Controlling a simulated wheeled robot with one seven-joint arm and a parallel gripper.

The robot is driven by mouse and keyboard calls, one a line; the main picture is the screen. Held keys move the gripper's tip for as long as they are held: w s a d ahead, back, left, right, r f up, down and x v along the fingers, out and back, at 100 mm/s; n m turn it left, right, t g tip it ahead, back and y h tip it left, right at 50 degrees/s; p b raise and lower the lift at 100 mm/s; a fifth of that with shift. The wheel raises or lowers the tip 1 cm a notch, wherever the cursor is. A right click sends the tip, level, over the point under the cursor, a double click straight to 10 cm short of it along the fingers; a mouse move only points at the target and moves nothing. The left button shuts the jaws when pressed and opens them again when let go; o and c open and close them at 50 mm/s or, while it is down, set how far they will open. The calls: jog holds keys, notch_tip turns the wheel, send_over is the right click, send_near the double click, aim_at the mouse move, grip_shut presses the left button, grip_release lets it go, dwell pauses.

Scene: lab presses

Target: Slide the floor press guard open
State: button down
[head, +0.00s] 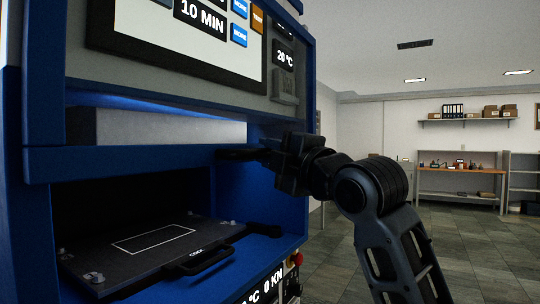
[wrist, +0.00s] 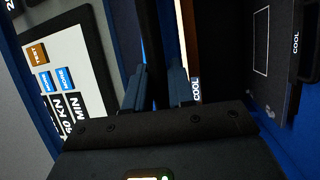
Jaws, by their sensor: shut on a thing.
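The floor press is a tall blue cabinet (head: 305,190) filling the left of the head view. My gripper (head: 268,154) is at its right front, level with the blue crossbar (head: 120,162) above the lower bay. It is shut on a dark bar (head: 238,155), which looks like the guard's handle; the grip partly hides it. In the wrist view, the two blue-grey fingers of my gripper (wrist: 157,90) stand on both sides of the dark bar (wrist: 156,45). I cannot clearly make out the guard panel itself or how far it is open.
A black plate (head: 130,255) marked COOL, with a front handle (head: 200,262), lies in the lower bay. A pale block (head: 160,128) sits above the crossbar. A display (head: 185,35) is at the top. Floor (head: 350,240) is free at right, with shelves (head: 460,180) far back.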

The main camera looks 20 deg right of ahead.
jog(key=c, duration=1.3)
grip_release()
jog(key=shift+c, duration=0.2)
jog(key=b+v, duration=0.2)
jog(key=v, duration=0.6)
jog(key=shift+w+f, duration=0.1)
jog(key=s+a+f+m+h, duration=0.1)
jog(key=s+f+m, duration=0.35)
jog(key=f, duration=0.55)
jog(key=s+f+m+g+h, duration=0.15)
jog(key=s+f+m, duration=0.3)
jog(key=f, duration=0.55)
jog(key=s+a+f+m+t+h, duration=0.1)
jog(key=s+f+m+h, duration=0.3)
jog(key=f, duration=0.6)
jog(key=s+f+m+g+y, duration=0.25)
jog(key=s+f+m, duration=0.5)
jog(key=s, duration=0.75)
jog(key=s+f+g, duration=0.1)
jog(key=s+f, duration=0.1)
jog(key=s, duration=1.2)
jog(key=shift+s+d+f+n+g, duration=0.3)
jog(key=shift+f+n, duration=0.05)
